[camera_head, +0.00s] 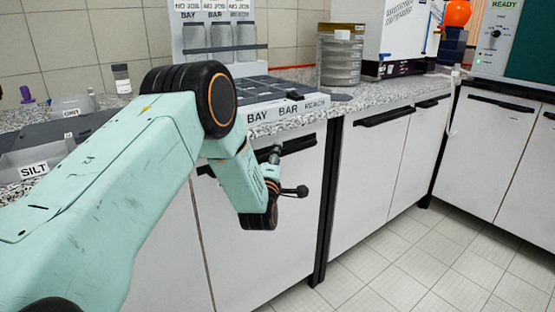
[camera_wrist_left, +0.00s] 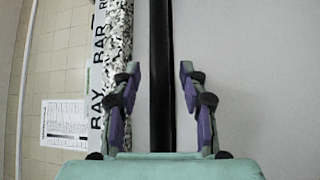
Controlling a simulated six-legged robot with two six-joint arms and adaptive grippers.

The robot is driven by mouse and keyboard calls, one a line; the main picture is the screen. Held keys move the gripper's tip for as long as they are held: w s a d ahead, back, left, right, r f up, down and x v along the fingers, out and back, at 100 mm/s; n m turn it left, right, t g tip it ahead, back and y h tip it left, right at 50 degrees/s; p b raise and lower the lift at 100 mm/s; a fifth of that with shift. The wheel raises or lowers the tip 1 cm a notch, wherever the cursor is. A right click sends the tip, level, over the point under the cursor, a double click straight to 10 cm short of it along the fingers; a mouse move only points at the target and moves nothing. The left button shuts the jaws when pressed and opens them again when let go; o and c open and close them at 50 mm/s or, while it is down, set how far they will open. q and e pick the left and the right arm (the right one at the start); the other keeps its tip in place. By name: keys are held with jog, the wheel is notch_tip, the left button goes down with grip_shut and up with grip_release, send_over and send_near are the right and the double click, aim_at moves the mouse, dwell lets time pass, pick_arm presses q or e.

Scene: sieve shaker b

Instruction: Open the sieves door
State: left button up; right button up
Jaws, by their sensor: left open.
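The white cabinet door (camera_head: 297,235) under the counter has a long black bar handle (camera_head: 303,144) along its top edge. I see no label naming the sieves door. My left gripper (camera_head: 288,172) is in front of this door near the handle, with its fingers spread. In the left wrist view my left gripper (camera_wrist_left: 160,72) is open, with one finger on each side of the black handle (camera_wrist_left: 160,110), which runs upright there. Contact with the handle cannot be told. The door looks shut. My arm hides part of the door and handle. My right gripper is not in view.
Further right are more white doors (camera_head: 365,180) with black handles. The speckled counter (camera_head: 345,103) carries a sieve stack (camera_head: 340,58), a rack of jars (camera_head: 220,40) and a grey tray labelled SILT (camera_head: 33,170). The tiled floor (camera_head: 390,265) in front of the right-hand doors is clear.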

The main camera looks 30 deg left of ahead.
pick_arm(q)
jog(key=shift+w+a, duration=0.15)
jog(key=shift+w, duration=0.3)
jog(key=shift+r, duration=0.1)
grip_shut()
dwell(0.5)
